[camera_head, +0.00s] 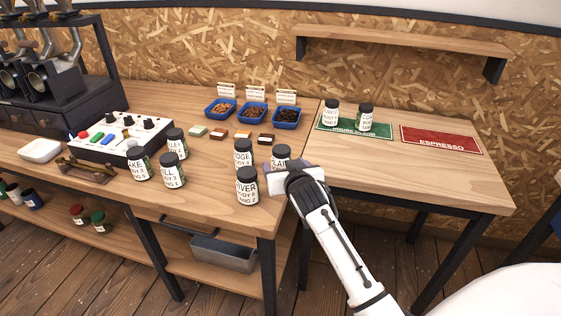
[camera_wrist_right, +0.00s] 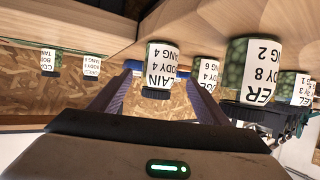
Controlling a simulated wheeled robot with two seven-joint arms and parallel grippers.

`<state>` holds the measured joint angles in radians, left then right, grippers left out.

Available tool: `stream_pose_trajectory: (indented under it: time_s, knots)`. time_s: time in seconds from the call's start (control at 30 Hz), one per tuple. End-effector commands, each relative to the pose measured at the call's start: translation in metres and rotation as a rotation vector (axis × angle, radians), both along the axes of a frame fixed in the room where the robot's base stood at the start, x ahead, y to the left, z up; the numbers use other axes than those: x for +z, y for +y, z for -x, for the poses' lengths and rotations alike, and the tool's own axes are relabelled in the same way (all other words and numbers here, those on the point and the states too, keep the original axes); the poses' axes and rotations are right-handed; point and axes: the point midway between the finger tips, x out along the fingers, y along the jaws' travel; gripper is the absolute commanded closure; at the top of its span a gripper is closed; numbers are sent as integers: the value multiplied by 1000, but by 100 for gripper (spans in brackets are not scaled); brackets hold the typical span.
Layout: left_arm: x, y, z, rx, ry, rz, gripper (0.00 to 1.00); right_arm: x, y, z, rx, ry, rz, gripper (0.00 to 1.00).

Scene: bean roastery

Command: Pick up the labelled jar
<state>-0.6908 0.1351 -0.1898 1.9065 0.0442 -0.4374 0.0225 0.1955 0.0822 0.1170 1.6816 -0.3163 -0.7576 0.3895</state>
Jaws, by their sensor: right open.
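Several white-labelled jars with black lids stand upright on the wooden bench. The jar reading "LAIN" (camera_head: 281,153) is at the right of a group of three; it also shows upside down in the wrist view (camera_wrist_right: 161,65). My right gripper (camera_head: 294,170) is open, just in front of this jar. In the wrist view, the jar appears between the two spread fingers (camera_wrist_right: 163,95); I cannot tell whether they touch it. My left gripper is not in view.
Two jars (camera_head: 331,114) are at the green mat (camera_head: 384,131). A red mat (camera_head: 441,140) lies empty at right. Blue bean trays (camera_head: 254,112) sit behind. The right table's front is clear.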

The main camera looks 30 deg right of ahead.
Motion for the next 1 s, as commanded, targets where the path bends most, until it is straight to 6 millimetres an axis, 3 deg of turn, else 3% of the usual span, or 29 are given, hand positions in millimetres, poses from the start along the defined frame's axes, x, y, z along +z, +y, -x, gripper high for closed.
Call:
stream_pose_trajectory:
  time_s: [0.43, 0.77, 1.0]
  knots:
    - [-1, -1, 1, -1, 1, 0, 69, -20, -19, -40, 3, 0, 1, 30]
    - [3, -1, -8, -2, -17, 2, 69, -22, -21, -45, 2, 0, 0, 30]
    - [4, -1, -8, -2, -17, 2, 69, -22, -21, -44, 2, 0, 0, 71]
